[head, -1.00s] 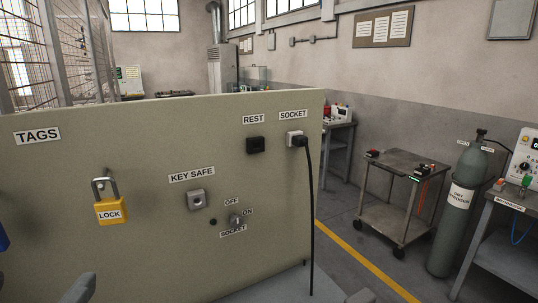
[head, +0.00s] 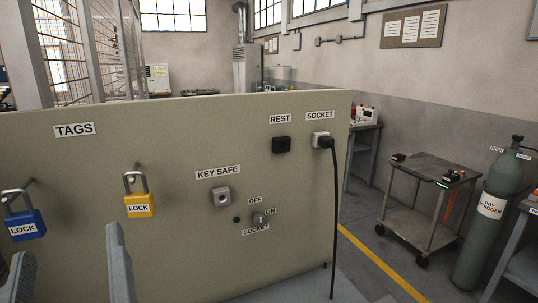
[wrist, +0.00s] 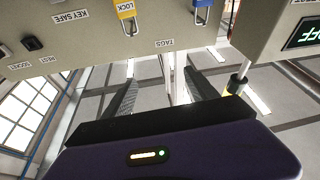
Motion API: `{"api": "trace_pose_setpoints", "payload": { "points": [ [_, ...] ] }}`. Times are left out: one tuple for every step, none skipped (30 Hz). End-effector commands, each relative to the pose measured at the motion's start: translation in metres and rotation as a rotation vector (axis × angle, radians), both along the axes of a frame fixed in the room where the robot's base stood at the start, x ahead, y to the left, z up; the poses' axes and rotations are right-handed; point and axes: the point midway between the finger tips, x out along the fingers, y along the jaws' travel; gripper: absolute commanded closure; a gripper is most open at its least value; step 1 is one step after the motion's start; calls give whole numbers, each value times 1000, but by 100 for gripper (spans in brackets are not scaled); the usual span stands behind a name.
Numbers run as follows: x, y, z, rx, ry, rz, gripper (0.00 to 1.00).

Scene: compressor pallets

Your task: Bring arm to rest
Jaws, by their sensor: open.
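My gripper (head: 68,242) shows as two grey fingers at the lower left of the head view, in front of the panel and below the padlocks. In the wrist view my gripper (wrist: 158,85) has its fingers spread apart with nothing between them. The beige panel (head: 180,135) carries a blue padlock (head: 23,222) and a yellow padlock (head: 139,204), both hanging on hooks under the TAGS label. In the wrist view the panel (wrist: 85,40) appears upside down at the top.
The panel also holds a key safe (head: 221,196), a socket switch (head: 257,218), a black REST holder (head: 281,145) and a socket (head: 320,139) with a black cable plugged in. A trolley (head: 410,205) and a nitrogen cylinder (head: 484,225) stand right. Floor beside the yellow line is free.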

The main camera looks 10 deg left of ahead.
Motion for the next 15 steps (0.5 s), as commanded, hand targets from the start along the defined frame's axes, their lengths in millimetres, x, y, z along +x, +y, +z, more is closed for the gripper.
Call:
{"api": "trace_pose_setpoints", "payload": {
  "points": [
    [4,-12,-19,-24,-22,-1,33],
    [6,-19,-27,-31,-36,0,33],
    [7,-29,-39,-41,-49,4,33],
    [8,-36,-48,-49,-57,6,33],
    [8,-44,-57,-56,-65,8,33],
    [9,-55,-68,-64,-73,8,33],
    [9,-64,-77,-72,-77,8,33],
    [9,-73,-86,-77,-79,8,33],
    [9,-85,-98,-85,-79,6,33],
    [8,-95,-106,-89,-77,4,33],
    [7,-104,-115,-94,-75,0,33],
    [6,-118,-127,-99,-69,-5,33],
    [5,-128,-135,-102,-64,-9,33],
    [3,-138,-143,-105,-57,-14,33],
    [0,-152,-153,-108,-47,-23,33]
  ]
}}
